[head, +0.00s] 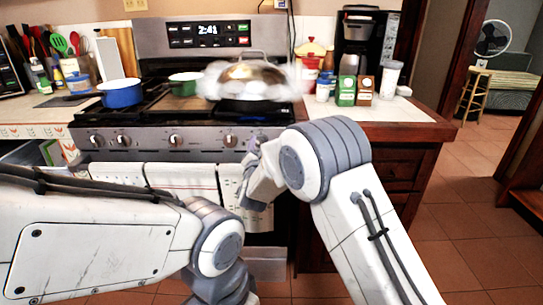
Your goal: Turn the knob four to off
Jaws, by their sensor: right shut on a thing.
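The stove's front panel (205,141) carries a row of round silver knobs. From the left there are two close together, then one in the middle (175,140), then one to the right of it (230,140). My right gripper (255,145) is at the right end of this row, shut on a knob that it mostly hides. That knob's angle cannot be made out. My left arm crosses the lower left; its gripper is out of view.
A blue pot (121,93), a green pot (184,85) and a domed lid (250,74) amid white steam are on the stovetop. Towels (182,179) hang below the panel. An open drawer (28,153) is at left. Floor (470,220) is clear at right.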

